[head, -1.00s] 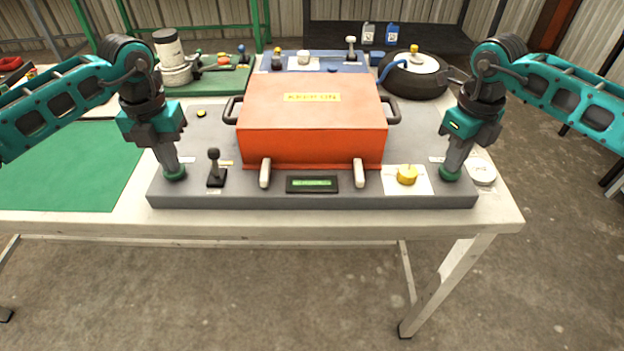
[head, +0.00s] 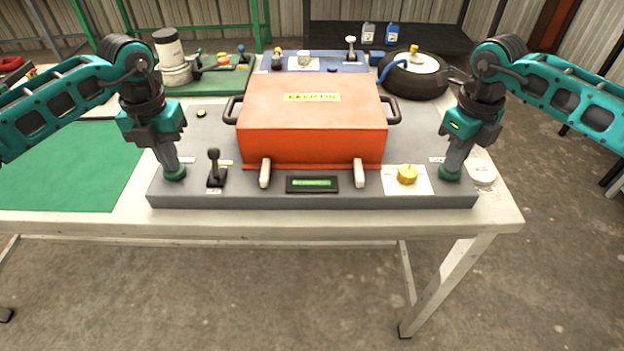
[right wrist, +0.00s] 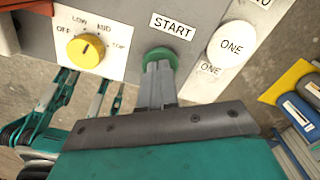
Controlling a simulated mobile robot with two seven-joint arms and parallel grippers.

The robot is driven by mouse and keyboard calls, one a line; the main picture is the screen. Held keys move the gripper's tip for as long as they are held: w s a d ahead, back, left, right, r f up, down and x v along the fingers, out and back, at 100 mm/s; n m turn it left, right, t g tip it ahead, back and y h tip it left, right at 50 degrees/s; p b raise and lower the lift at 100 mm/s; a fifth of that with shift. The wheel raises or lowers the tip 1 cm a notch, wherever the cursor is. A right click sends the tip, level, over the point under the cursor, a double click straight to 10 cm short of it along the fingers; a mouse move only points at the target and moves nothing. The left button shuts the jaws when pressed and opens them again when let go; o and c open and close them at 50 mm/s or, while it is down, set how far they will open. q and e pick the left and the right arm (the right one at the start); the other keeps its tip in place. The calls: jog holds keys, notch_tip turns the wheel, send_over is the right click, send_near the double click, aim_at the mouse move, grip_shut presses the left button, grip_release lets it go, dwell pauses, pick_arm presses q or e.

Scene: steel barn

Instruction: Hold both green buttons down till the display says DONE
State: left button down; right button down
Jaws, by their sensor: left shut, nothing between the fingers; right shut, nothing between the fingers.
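The left green button (head: 174,177) is at the front left of the grey panel. My left gripper (head: 172,168) is shut, its tips on top of that button. The right green button (head: 450,175) is at the front right, and it also shows in the right wrist view (right wrist: 160,54) beside a START label. My right gripper (head: 451,167) is shut, its tips on top of that button; the right wrist view shows its fingers (right wrist: 158,72) against it. How far either button is pressed cannot be told. The display (head: 312,184) is lit green, its text too small to read.
An orange press box (head: 310,115) stands between my arms. A black lever (head: 215,168) is right of my left gripper. A yellow knob (head: 407,174) is left of my right gripper. A round white piece marked ONE (right wrist: 231,43) is beside the right button.

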dwell(0.6)
